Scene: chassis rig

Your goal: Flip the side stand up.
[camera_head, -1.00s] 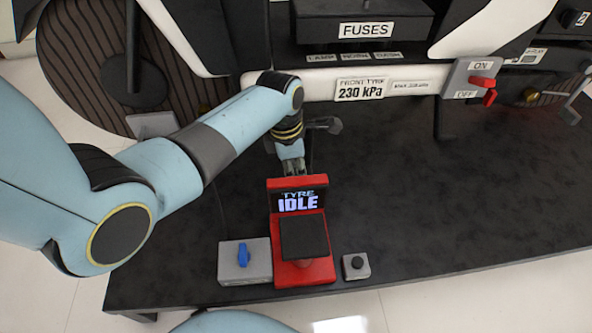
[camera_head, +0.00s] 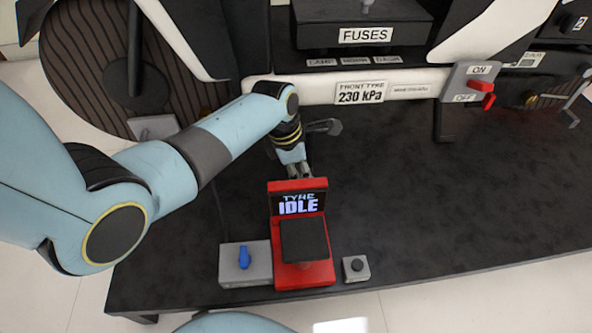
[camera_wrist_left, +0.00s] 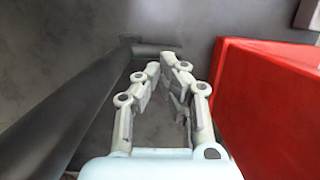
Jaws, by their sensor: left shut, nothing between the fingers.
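A dark bar (camera_wrist_left: 75,120) with a short crosspiece at its far end runs up the left of the left wrist view; it looks like the side stand, lowered to the black surface. In the head view my left arm hides most of that area, and a dark stub (camera_head: 325,127) sticks out to the right of the wrist. My left gripper (camera_head: 299,175) is just behind the red tyre unit. It also shows in the left wrist view (camera_wrist_left: 170,62), shut and empty, its fingertips to the right of the bar. I cannot tell whether they touch it. My right gripper is out of view.
The red tyre unit (camera_head: 302,272) stands close beside the fingers. A grey box with a blue knob (camera_head: 244,257) and a small button box (camera_head: 356,267) flank it. The ON/OFF switch panel (camera_head: 469,82) is at upper right. The black platform (camera_head: 450,200) is clear at right.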

